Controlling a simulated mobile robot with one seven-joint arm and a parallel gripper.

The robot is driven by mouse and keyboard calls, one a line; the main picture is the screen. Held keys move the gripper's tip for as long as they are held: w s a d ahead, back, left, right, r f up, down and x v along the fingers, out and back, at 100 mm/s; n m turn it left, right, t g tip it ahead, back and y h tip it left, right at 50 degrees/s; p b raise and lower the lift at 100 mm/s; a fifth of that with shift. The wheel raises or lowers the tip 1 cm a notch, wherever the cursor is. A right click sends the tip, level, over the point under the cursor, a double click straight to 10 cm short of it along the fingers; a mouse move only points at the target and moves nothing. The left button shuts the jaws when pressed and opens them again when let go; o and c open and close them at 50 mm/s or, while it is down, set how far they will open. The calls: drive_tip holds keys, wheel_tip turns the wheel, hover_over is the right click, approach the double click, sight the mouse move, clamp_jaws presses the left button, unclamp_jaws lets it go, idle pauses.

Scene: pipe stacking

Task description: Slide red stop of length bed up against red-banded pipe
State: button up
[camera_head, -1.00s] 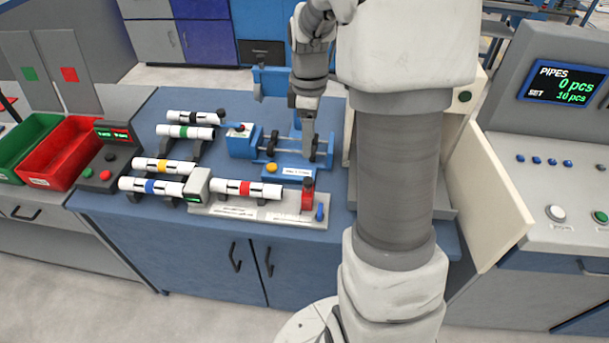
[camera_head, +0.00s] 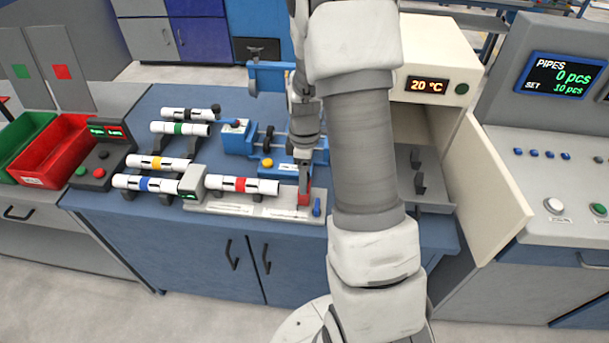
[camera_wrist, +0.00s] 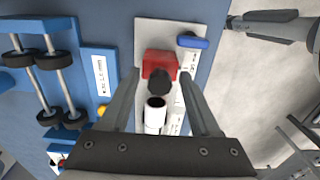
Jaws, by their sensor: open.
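The red stop (camera_head: 304,197) stands near the right end of the grey length bed (camera_head: 212,208). The red-banded pipe (camera_head: 262,187) lies along the bed to its left, with a gap between the pipe's right end and the stop. In the wrist view the red stop (camera_wrist: 153,62) with its black knob (camera_wrist: 159,83) shows beyond the open pipe end (camera_wrist: 155,118). My gripper (camera_wrist: 158,72) is open, with one finger on each side of the stop and knob. From the head, my gripper (camera_head: 304,168) is just above the stop. Whether the fingers touch it I cannot tell.
A blue lever (camera_head: 317,207) sits right of the stop. A blue fixture with rollers (camera_head: 268,140) stands behind the bed. Several banded pipes lie on racks to the left. An open cream cabinet (camera_head: 435,88) stands to the right, partly behind my arm.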

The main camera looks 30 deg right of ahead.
clamp_jaws()
drive_tip(key=shift+w+a+r, duration=0.1)
drive_tip(key=shift+w+a, duration=0.7)
drive_tip(key=shift+a, duration=0.35)
drive_tip(key=shift+w+a, duration=0.8)
drive_tip(key=shift+a, duration=0.4)
drive_tip(key=shift+w+a+r, duration=0.1)
drive_tip(key=shift+w+a, duration=0.7)
drive_tip(key=shift+a, duration=0.35)
drive_tip(key=shift+c, duration=0.5)
unclamp_jaws()
drive_tip(key=shift+a+f, duration=0.1)
drive_tip(key=shift+o, duration=0.5)
drive_tip(key=shift+s, duration=0.1)
drive_tip(key=shift+d, duration=0.2)
wheel_tip(320, 180, up, 17)
drive_tip(key=p, duration=0.1)
drive_tip(key=shift+r, duration=0.2)
